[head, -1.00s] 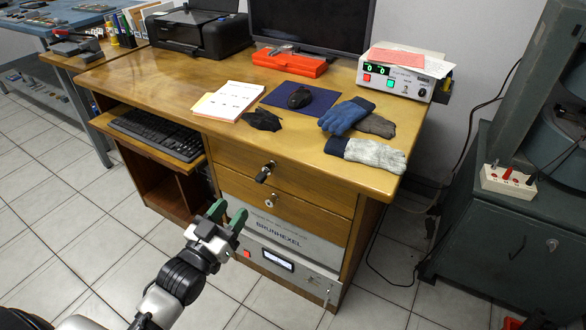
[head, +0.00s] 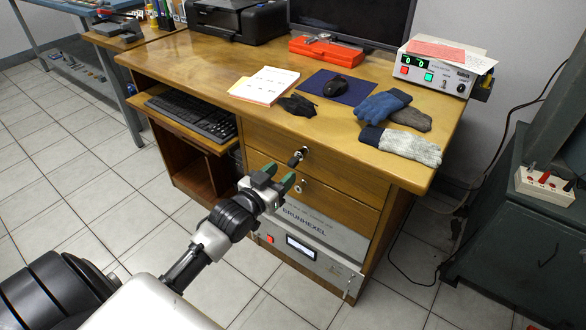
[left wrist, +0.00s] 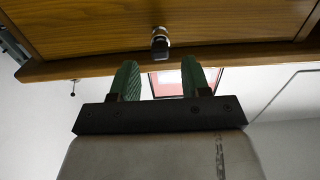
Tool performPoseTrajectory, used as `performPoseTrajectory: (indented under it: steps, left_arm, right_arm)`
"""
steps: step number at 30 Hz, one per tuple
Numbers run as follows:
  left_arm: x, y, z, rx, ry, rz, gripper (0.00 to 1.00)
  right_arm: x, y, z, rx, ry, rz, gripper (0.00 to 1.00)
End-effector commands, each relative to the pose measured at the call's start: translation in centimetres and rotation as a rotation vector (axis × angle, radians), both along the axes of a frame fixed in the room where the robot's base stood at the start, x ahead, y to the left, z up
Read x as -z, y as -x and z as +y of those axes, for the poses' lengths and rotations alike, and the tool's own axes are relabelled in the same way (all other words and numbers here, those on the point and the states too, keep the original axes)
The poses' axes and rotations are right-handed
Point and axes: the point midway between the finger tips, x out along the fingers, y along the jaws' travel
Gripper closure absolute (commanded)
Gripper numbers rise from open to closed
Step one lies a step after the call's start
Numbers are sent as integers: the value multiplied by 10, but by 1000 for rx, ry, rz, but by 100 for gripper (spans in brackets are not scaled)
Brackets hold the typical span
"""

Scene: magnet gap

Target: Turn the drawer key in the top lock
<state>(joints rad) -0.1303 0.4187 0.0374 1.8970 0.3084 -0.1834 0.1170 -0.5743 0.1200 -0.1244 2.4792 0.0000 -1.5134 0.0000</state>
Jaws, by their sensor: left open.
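The drawer key (head: 296,159) has a black head and sits in the top lock (head: 305,150) of the desk's upper drawer. My left gripper (head: 279,181) has green fingers and is open and empty. In the head view it is just below and left of the key, apart from it. In the left wrist view the key (left wrist: 160,44) stands out from the wooden drawer front (left wrist: 110,20), beyond and roughly between the tips of my left gripper (left wrist: 159,66). My right gripper is not in view.
A second lock (head: 299,186) sits on the drawer below. Under it is a grey unit (head: 320,232) marked BRUNHEXEL. The desk top (head: 225,62) overhangs the drawers and holds gloves (head: 400,145), a mouse and papers. A keyboard (head: 190,115) lies on a shelf at left. The tiled floor in front is clear.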

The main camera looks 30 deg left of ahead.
Motion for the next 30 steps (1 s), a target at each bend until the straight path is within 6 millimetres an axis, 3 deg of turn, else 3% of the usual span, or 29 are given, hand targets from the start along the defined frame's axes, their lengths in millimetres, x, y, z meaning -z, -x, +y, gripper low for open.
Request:
performPoseTrajectory:
  steps: [2, 9, 21, 30]
  left_arm:
    - [3, -12, -1, 0, -1, -3, 53]
    - [-1, -34, -2, 0, 0, 0, 53]
    - [0, -39, -3, 1, 0, 0, 53]
    - [0, -39, -3, 0, 0, 1, 75]
  right_arm:
    - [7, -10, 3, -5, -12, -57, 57]
    - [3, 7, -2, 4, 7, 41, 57]
    - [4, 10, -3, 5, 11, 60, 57]
    - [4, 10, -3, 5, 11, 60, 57]
